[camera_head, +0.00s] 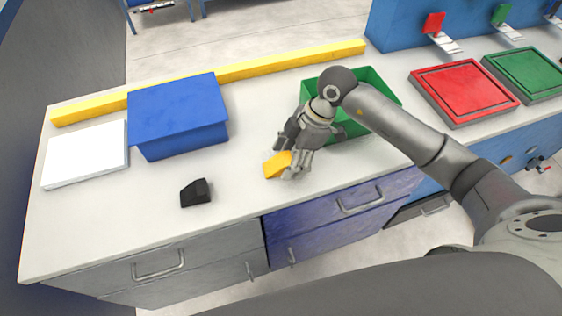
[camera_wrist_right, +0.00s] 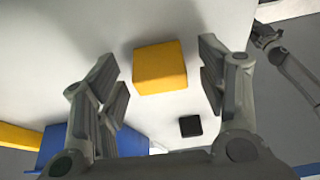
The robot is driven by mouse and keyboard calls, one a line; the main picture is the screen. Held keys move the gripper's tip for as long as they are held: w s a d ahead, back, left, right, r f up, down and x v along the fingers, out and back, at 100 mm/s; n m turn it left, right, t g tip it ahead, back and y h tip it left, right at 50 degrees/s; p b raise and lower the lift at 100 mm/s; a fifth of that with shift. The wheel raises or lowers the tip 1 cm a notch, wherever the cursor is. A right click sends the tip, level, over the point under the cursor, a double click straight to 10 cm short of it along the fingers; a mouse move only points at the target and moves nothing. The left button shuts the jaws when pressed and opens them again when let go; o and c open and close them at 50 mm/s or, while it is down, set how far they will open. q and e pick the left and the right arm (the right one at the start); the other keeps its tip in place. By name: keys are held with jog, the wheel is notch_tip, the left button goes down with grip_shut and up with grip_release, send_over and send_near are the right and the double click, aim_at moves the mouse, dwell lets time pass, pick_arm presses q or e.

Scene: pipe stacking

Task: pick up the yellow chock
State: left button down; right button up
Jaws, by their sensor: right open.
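The yellow chock (camera_head: 276,165) lies on the white worktop near its front edge, in the middle of the head view. In the right wrist view the yellow chock (camera_wrist_right: 160,67) sits between the two fingers, with a gap on both sides. My right gripper (camera_head: 291,163) is open at the chock, pointing down to it, and its fingers cover part of the chock in the head view. My right gripper (camera_wrist_right: 163,80) holds nothing. My left gripper cannot be made out in the head view.
A black chock (camera_head: 196,192) lies to the left. A blue box (camera_head: 178,112) and a white plate (camera_head: 85,155) stand further left. A green bin (camera_head: 375,78) is behind my right gripper. A long yellow bar (camera_head: 290,65) runs along the back. Worktop between the chocks is clear.

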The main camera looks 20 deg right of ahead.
jog(key=c, duration=1.1)
jog(key=shift+c, duration=0.2)
jog(key=shift+r, duration=0.1)
